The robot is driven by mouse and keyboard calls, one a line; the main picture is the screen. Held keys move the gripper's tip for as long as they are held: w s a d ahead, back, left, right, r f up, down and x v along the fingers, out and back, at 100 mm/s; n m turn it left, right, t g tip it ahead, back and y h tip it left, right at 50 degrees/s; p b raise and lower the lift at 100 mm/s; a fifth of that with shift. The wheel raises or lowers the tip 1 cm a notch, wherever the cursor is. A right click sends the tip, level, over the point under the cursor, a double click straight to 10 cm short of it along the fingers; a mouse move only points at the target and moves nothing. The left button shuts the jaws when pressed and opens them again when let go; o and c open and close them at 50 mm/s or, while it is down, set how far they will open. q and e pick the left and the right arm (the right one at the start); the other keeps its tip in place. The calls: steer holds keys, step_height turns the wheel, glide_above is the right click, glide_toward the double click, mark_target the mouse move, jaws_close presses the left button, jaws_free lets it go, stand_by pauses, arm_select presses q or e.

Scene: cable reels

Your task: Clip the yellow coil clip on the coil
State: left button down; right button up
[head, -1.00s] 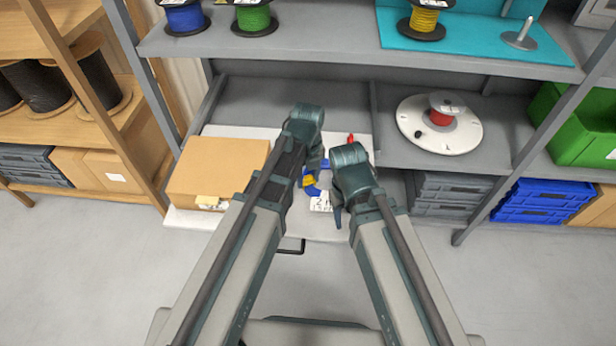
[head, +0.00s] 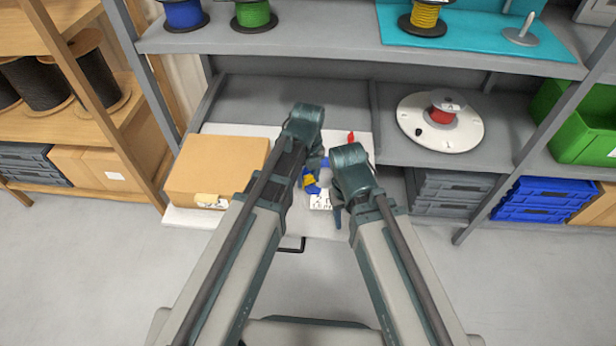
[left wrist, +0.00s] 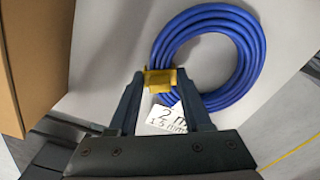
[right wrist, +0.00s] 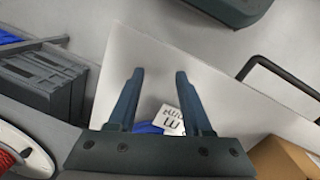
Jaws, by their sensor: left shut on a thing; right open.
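A blue cable coil (left wrist: 251,50) lies on the white board, seen nearly whole in the left wrist view. The yellow coil clip (left wrist: 161,80) sits at the coil's left edge, across its strands. My left gripper (left wrist: 160,85) is shut on the yellow clip. A white label (left wrist: 166,119) lies beside the clip, partly behind a finger. In the head view the clip (head: 308,181) shows between my arms, with the coil mostly hidden. My right gripper (right wrist: 160,75) is open and empty above the board; part of the coil (right wrist: 149,128) and the label (right wrist: 172,119) show between its fingers.
A cardboard box (head: 215,168) stands on the left of the white board (head: 180,217). A small red object (head: 350,137) is at the board's back. A white disc with a red reel (head: 441,118) stands on the right shelf. Cable spools stand on the upper shelf.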

arm_select(q)
steer(key=shift+f, duration=0.15)
arm_select(e)
steer(key=shift+f, duration=0.15)
arm_select(q)
jaws_free()
stand_by(0.5)
stand_by(0.3)
step_height(320, 180, up, 7)
steer(key=p, duration=0.7)
arm_select(e)
step_height(320, 180, up, 7)
stand_by(0.3)
